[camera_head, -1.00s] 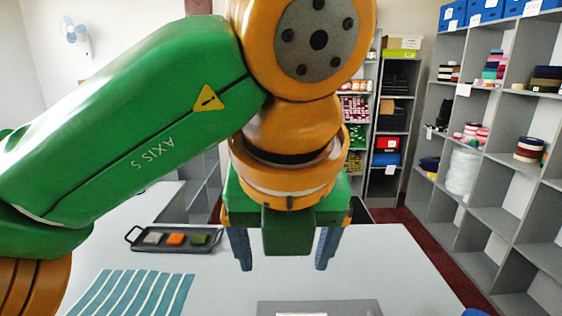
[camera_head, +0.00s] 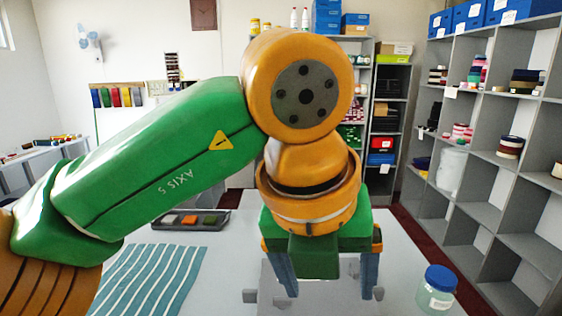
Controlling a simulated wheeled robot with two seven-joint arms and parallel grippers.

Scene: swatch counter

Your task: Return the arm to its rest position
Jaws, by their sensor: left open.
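My left arm, green and orange, reaches in from the left across the middle of the head camera view. Its left gripper (camera_head: 324,283) points down over the grey counter (camera_head: 400,245), with its two blue-grey fingers apart. I see nothing between the fingers. How high the fingertips are above the counter is hard to tell. My right gripper is not in view.
A dark tray (camera_head: 222,224) with white, orange and green swatches lies behind the arm. A teal striped cloth (camera_head: 150,278) lies at left. A blue-lidded jar (camera_head: 437,289) stands at right. A grey plate (camera_head: 300,298) lies under the gripper. Shelves (camera_head: 490,190) line the right.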

